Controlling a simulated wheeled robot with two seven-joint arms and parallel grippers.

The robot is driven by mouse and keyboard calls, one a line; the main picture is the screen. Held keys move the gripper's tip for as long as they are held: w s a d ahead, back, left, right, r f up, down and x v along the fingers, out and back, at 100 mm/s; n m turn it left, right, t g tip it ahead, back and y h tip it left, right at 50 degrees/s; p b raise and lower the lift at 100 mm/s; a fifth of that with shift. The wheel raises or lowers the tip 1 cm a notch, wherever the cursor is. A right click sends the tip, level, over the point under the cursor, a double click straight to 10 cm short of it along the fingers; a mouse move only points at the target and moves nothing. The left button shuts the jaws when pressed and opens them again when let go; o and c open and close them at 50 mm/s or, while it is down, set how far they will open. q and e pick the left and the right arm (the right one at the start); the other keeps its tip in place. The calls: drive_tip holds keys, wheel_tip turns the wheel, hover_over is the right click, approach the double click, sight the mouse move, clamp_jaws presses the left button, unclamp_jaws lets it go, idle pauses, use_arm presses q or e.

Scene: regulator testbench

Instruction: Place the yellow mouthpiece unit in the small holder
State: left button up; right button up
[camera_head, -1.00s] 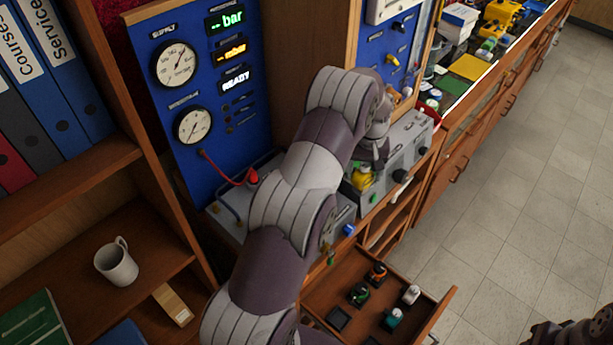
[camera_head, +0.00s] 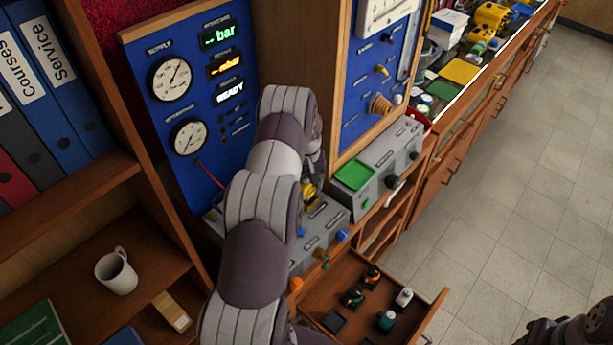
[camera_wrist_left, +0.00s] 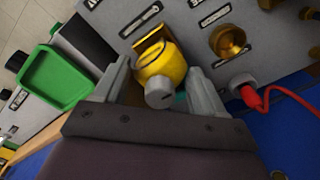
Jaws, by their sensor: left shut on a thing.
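The yellow mouthpiece unit (camera_wrist_left: 162,62), with a grey round end, is between the two fingers of my left gripper (camera_wrist_left: 160,88) in the left wrist view. The gripper is shut on it. In the head view a small part of the yellow unit (camera_head: 309,193) shows beside my left arm, above the grey bench panel (camera_head: 327,222). My arm hides most of the gripper there. An orange-yellow edge shows just behind the unit in the wrist view; I cannot tell whether it belongs to the small holder. I cannot tell whether the unit touches the panel.
A green tray (camera_head: 355,175) sits on the grey box to the right. In the wrist view a brass socket (camera_wrist_left: 228,40) and a red plug with its hose (camera_wrist_left: 243,84) are close to the right finger. An open drawer (camera_head: 385,290) holds several small parts.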

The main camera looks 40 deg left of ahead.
use_arm(q)
drive_tip(key=shift+w+f, duration=0.1)
drive_tip(key=shift+f, duration=0.1)
drive_tip(key=shift+w+f+b, duration=0.1)
drive_tip(key=shift+f+b, duration=0.1)
drive_tip(key=shift+b, duration=0.1)
drive_tip(key=o, duration=1.3)
drive_tip(key=shift+r, duration=0.1)
